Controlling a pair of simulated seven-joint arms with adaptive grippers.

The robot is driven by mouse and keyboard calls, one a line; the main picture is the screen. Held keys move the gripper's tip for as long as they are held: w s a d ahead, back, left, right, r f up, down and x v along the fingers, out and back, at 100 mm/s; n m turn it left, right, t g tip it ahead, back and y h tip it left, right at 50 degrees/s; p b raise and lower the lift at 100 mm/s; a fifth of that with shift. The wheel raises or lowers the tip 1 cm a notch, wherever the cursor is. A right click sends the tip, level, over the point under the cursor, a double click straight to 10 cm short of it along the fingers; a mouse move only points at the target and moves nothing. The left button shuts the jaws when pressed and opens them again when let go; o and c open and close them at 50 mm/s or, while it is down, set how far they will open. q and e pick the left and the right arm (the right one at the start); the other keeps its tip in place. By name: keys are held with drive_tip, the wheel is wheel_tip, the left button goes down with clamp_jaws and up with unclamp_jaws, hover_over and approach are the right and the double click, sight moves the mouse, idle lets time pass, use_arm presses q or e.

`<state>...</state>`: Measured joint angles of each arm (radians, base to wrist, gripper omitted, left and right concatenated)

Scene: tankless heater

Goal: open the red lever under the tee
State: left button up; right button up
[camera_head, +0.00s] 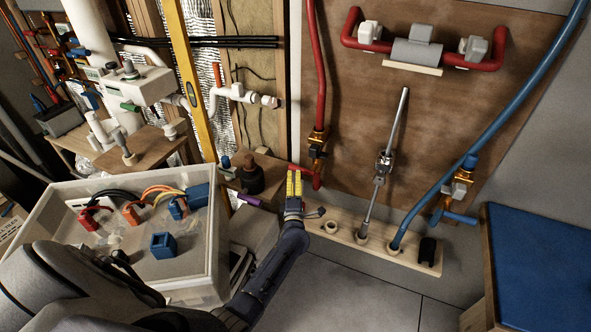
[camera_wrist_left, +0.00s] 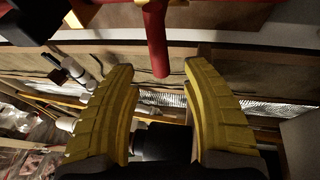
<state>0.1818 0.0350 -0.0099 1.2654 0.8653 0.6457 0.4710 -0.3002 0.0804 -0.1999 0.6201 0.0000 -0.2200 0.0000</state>
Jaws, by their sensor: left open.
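The red lever (camera_head: 315,180) is below the brass tee (camera_head: 318,137) at the lower end of the red pipe (camera_head: 320,70). My left gripper (camera_head: 294,182) is at the lever, its yellow fingers partly covering the lever's left end. In the left wrist view the open fingers (camera_wrist_left: 163,100) stand apart. A red rod, likely the lever (camera_wrist_left: 156,40), points down toward the gap between them. I see no finger clearly touching it. My right gripper is not in view.
A wooden rack (camera_head: 345,252) with holes sits below the pipes. A metal rod with fittings (camera_head: 382,165) and a blue pipe (camera_head: 500,110) rise to the right.

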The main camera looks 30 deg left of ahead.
sight(295, 169)
use_arm(q)
drive_tip(key=shift+x, duration=2.75)
clamp_jaws()
